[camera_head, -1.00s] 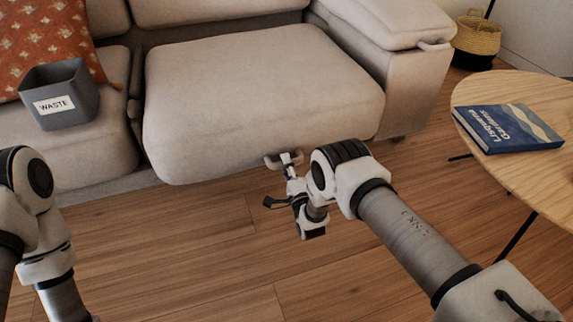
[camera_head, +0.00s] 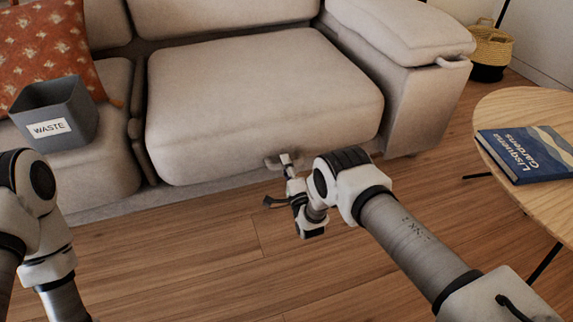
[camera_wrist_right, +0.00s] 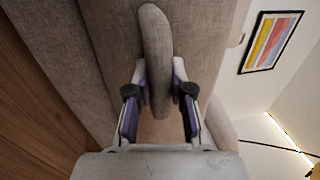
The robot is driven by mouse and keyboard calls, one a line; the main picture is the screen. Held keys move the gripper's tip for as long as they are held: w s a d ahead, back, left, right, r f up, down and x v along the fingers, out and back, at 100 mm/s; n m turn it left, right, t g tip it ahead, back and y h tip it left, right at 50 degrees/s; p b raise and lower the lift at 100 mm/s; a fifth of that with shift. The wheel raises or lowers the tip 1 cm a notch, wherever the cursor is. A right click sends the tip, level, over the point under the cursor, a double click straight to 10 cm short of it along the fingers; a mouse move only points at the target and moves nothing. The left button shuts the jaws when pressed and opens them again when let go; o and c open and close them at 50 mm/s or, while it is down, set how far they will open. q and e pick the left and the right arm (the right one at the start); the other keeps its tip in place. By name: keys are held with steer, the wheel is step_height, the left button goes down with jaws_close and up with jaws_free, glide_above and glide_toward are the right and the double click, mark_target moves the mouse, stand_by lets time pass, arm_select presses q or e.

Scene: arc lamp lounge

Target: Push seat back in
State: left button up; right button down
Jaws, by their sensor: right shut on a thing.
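The sofa's pale seat (camera_head: 260,100) lies between the left seat section and the sofa's right arm. Its front face still stands slightly forward of the neighbouring section. A grey handle (camera_wrist_right: 156,60) on the seat's front runs between the fingers of my right gripper (camera_wrist_right: 160,100) in the right wrist view. That gripper is shut on the handle. In the head view, my right gripper (camera_head: 285,162) is at the seat's lower front edge, partly hidden by its own wrist. My left arm shows at the left edge, but its gripper is out of frame.
A grey waste bin (camera_head: 85,108) stands on the left seat section beside an orange patterned cushion (camera_head: 45,50). A round wooden table (camera_head: 500,108) with a blue book (camera_head: 520,165) is at the right. A basket (camera_head: 490,50) stands behind. The wooden floor ahead is clear.

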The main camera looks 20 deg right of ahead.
steer(key=c, duration=1.2)
jaws_free()
steer(key=shift+w+r, duration=0.1)
steer(key=shift+w, duration=0.05)
steer(key=shift+c, duration=0.2)
steer(key=shift+o, duration=1.1)
steer(key=s+f, duration=0.2)
steer(key=s, duration=0.9)
steer(key=shift+s+d+f, duration=0.2)
steer(key=shift+s+f, duration=0.05)
steer(key=shift+s, duration=0.1)
